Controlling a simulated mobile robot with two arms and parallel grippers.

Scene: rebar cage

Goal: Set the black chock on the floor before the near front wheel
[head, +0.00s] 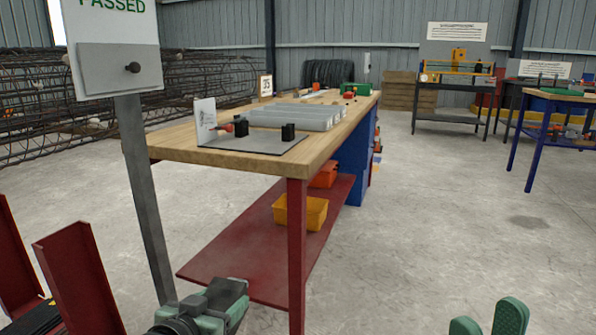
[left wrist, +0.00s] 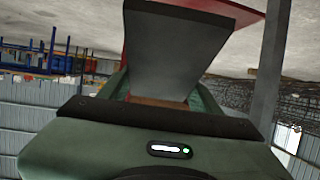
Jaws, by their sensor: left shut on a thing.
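My left gripper (head: 218,298) is low at the bottom of the head view, in front of the workbench's lower shelf. In the left wrist view its green fingers are shut on a dark grey-black wedge-like block, the chock (left wrist: 178,50). The chock is held off the floor; its lower part is hidden by the gripper body. My right gripper (head: 490,320) shows at the bottom right with its two green fingers apart and nothing visible between them. I cannot make out the near front wheel in either view.
The workbench (head: 220,168) with a red lower shelf (head: 245,255) stands ahead. A grey sign post (head: 150,200) rises left of my left gripper. Red upright channels (head: 80,280) stand at the bottom left. The concrete floor (head: 430,220) to the right is clear.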

